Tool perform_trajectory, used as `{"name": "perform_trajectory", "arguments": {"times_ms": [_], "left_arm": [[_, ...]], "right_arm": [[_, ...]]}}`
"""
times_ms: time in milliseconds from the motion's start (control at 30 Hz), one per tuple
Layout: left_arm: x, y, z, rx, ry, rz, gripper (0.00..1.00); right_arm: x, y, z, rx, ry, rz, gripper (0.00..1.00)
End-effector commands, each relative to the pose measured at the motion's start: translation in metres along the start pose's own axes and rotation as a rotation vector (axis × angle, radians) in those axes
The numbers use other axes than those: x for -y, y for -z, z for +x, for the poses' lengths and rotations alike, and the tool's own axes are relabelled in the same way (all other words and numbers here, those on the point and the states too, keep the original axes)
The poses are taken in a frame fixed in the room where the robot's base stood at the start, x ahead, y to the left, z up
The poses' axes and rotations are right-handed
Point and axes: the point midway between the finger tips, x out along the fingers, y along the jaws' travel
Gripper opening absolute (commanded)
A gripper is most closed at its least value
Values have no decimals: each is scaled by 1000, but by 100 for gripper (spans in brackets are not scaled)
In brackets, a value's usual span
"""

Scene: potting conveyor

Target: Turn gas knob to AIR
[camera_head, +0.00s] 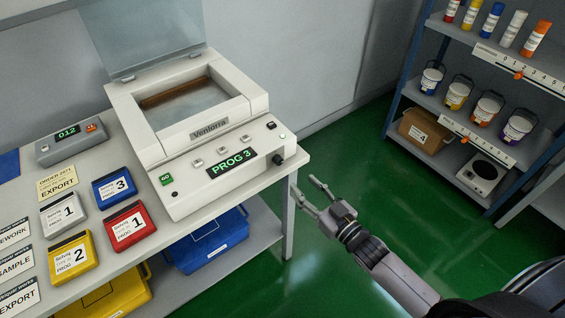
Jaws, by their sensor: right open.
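The white Ventorra machine (187,165) stands on the bench with its clear lid (140,35) raised. A small black knob (278,159) sticks out at the right end of its front panel. Its marking and pointer are too small to read, so I cannot tell its setting or confirm that it is the gas knob. My right gripper (304,185) is open and empty, just off the bench's right end, right of and below the knob in the picture and apart from it. My left gripper is not in view.
The panel has several buttons and a PROG 3 display (232,163). Coloured blocks, such as the red one (130,228), and labelled cards lie on the bench (100,188). Blue (208,243) and yellow bins sit below. A shelf (450,100) stands right; green floor between is clear.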

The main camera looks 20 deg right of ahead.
Motion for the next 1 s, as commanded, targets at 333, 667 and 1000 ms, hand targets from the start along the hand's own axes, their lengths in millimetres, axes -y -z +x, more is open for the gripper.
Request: {"name": "perform_trajectory", "arguments": {"times_ms": [333, 667, 1000], "left_arm": [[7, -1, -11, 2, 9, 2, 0], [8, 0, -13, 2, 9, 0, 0], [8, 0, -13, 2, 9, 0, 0]], "right_arm": [[0, 2, 70, -1, -1, 1, 42], [0, 0, 102, 1, 0, -1, 42], [0, -1, 103, 1, 0, 0, 39]]}}
